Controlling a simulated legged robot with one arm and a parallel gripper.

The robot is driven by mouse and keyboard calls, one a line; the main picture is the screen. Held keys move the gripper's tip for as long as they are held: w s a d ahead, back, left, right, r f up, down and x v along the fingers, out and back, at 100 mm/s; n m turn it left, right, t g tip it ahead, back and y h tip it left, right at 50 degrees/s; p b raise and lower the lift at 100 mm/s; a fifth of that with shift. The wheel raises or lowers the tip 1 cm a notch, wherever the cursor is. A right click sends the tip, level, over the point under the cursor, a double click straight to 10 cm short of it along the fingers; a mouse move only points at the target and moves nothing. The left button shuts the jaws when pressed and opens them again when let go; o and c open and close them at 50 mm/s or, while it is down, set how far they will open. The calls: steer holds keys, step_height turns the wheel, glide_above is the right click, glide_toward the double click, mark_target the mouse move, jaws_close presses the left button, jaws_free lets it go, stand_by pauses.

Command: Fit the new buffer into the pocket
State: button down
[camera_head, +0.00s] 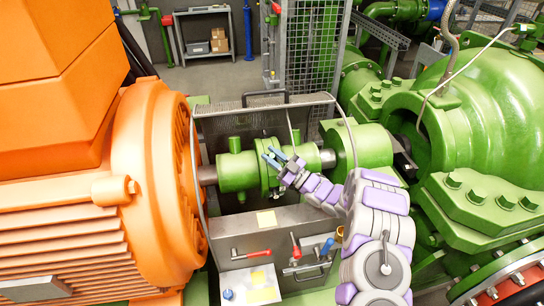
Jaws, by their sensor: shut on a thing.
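My gripper (271,157) is at the middle of the picture, at the front upper side of the green coupling (238,172). Its blue-grey fingers point up and left towards the coupling's middle flanges. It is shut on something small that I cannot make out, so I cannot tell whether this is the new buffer. The pocket cannot be made out either; the fingers cover part of the flanges. Whether the fingers touch the coupling is unclear.
An orange motor (150,180) stands close on the left and a green pump casing (480,110) on the right. A mesh guard (225,122) stands behind the coupling. A grey panel (290,225) in front carries red- and blue-handled tools (327,246). A shelf (205,50) with boxes is far back.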

stand_by(0.3)
steer(key=c, duration=0.8)
jaws_free()
steer(key=s+d+f+p, duration=0.1)
steer(key=s+d, duration=0.2)
steer(key=d, duration=0.4)
steer(key=s+d+f+p, duration=0.1)
steer(key=s+d, duration=0.3)
steer(key=d, duration=0.4)
steer(key=shift+s+p, duration=0.3)
steer(key=shift+a, duration=0.1)
